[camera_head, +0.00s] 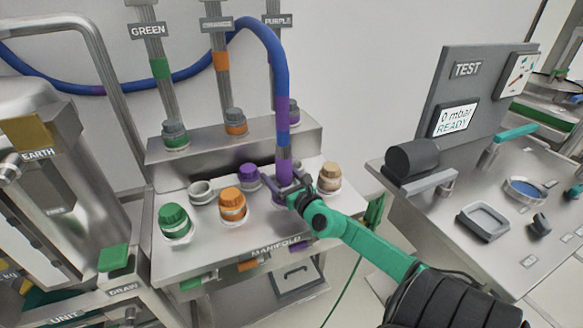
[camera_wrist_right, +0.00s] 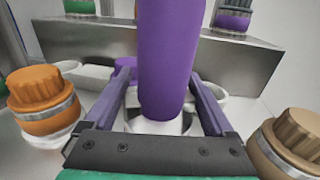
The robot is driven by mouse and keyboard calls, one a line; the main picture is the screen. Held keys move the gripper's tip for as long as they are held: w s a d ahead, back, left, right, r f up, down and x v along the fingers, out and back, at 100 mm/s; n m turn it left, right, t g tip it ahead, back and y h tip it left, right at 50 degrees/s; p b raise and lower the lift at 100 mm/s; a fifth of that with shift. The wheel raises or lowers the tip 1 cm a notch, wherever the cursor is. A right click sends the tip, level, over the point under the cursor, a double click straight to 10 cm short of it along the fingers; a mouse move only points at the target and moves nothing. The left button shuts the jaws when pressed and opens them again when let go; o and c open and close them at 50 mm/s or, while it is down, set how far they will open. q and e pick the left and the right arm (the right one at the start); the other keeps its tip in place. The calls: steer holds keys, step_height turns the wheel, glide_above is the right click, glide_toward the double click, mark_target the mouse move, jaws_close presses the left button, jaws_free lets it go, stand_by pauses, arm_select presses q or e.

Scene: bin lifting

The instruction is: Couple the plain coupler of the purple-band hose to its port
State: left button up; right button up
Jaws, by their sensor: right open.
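The blue hose (camera_head: 280,60) arches over from the left and drops to the manifold. It carries a purple band (camera_head: 283,115), and its lower end is a purple coupler (camera_head: 284,172). The coupler also shows large and upright in the right wrist view (camera_wrist_right: 168,60). Its foot meets a pale round port (camera_wrist_right: 150,127); I cannot tell whether it is fully seated. My right gripper (camera_head: 288,192) has its fingers on either side of the coupler, apart from it, and is open. My left gripper is not in view.
The steel manifold (camera_head: 215,262) also carries a green cap (camera_head: 174,221), an orange cap (camera_head: 232,204), a purple cap (camera_head: 248,176), a tan cap (camera_head: 329,176) and an open pale ring (camera_head: 201,192). A test bench (camera_head: 460,190) stands right; its screen (camera_head: 457,119) reads 0 mbar READY.

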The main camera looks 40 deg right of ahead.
steer(key=s+b, duration=0.1)
steer(key=s, duration=0.3)
steer(key=s+a+b, duration=0.1)
steer(key=s+b, duration=0.1)
steer(key=s, duration=0.3)
steer(key=s+a+b, duration=0.1)
steer(key=s, duration=0.3)
steer(key=shift+s+f+b, duration=0.1)
steer(key=shift+s+b, duration=0.1)
steer(key=shift+b, duration=0.2)
steer(key=shift+s+a+r, duration=0.1)
steer(key=shift+s+r, duration=0.1)
